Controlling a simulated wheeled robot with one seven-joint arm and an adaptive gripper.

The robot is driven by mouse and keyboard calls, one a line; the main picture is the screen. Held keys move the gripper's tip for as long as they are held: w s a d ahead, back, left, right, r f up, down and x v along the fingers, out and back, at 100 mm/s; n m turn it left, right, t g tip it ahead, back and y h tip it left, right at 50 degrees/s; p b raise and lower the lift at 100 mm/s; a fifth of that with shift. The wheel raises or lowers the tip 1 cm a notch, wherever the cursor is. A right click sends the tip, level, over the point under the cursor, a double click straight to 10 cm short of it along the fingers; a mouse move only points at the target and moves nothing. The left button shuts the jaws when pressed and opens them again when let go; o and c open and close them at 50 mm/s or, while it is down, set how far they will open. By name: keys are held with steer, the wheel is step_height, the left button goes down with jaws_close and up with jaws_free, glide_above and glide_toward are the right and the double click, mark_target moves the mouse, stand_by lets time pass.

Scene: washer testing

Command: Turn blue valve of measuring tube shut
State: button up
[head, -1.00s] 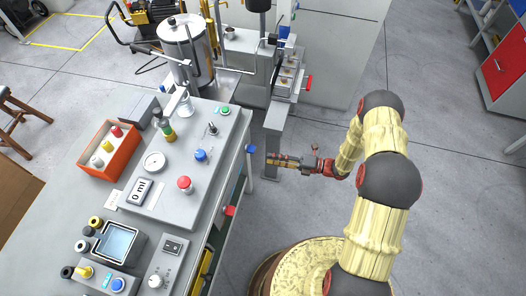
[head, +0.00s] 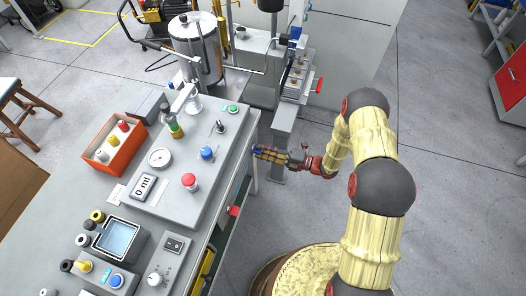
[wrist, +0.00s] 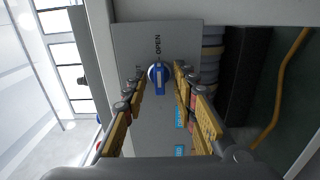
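Another label left of the knob is mostly hidden by a finger. My gripper (wrist: 161,76) is open, with one finger on each side of the knob and a gap to it. In the head view my gripper (head: 258,152) reaches the bench's right side. The valve there is mostly hidden by the fingertips.
A red knob (head: 233,211) sits lower on the bench side. The bench top (head: 62,190) carries a control panel (head: 177,205), an orange box (head: 139,150) and a basin. A grey post (head: 284,125) stands just beyond my gripper.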

steer(key=c, duration=0.3)
steer(key=c, duration=0.4)
jaws_close()
